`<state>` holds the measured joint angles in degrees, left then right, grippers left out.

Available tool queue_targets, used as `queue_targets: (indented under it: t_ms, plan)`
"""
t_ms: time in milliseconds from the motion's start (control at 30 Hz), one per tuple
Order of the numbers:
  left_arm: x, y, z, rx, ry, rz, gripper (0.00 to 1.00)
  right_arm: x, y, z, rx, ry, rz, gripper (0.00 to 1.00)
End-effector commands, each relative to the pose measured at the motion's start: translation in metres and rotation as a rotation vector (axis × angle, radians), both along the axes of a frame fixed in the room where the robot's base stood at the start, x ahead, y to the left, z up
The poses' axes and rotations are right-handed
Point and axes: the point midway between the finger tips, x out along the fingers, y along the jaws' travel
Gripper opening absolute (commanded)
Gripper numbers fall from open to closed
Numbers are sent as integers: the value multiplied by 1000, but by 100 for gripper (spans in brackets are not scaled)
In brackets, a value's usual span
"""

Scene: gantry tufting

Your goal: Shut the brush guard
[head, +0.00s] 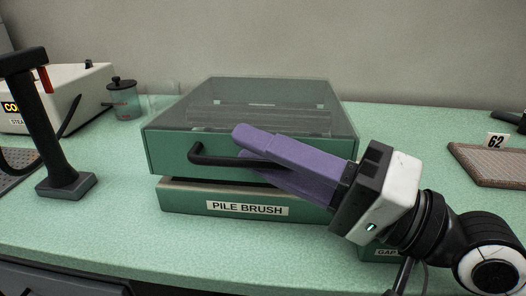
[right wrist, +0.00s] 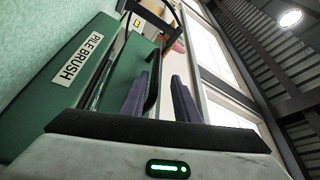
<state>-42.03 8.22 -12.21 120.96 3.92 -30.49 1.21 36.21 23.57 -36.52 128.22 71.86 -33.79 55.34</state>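The brush guard (head: 165,152) is a green hood with a smoky clear top and a black bar handle (head: 205,158) on its front. It sits over the green base labelled PILE BRUSH (head: 180,199), with a dark gap between them at the front. My right gripper (head: 242,147) reaches in from the right with its purple fingers at the handle, hiding the handle's right part. In the right wrist view the fingers (right wrist: 160,82) are apart, and the handle (right wrist: 153,85) shows between them, nearer the left finger. My left gripper is not in view.
A black upright stand (head: 66,186) and a white steam unit (head: 85,85) are at the left, with a small lidded jar (head: 123,104) behind. A brown pad (head: 490,165) with a 62 tag lies at the right.

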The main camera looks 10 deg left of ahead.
Motion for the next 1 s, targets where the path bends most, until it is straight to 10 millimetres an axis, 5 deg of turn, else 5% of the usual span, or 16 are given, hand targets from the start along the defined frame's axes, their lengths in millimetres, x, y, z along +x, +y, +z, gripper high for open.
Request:
queue_targets:
  t_ms: [467,1000]
  plan:
    - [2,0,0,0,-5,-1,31,-3,-4,1,3,-5,2,28]
    - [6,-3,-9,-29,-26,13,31,-22,-88,-18,-1,-2,-3,28]
